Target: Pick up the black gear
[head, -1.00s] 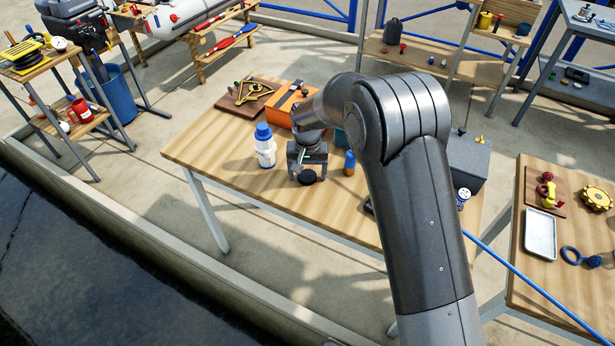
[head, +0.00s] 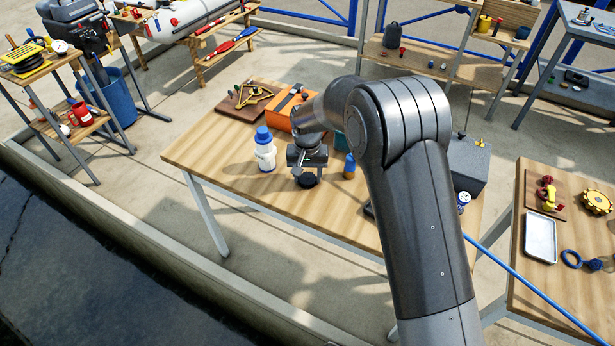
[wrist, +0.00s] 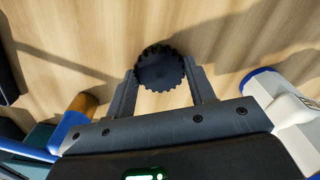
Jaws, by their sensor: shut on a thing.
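The black gear (wrist: 160,70) is a small toothed disc between the two fingers of my gripper (wrist: 163,88) in the wrist view. The fingers touch it on both sides, and my gripper is shut on it. In the head view the gear (head: 307,181) shows as a dark disc under my gripper (head: 306,172), at the middle of the wooden table (head: 225,160). I cannot tell whether it still touches the table top.
A white bottle with a blue cap (head: 265,150) stands close left of my gripper. Behind are an orange box (head: 280,108) and a brown board (head: 237,103).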

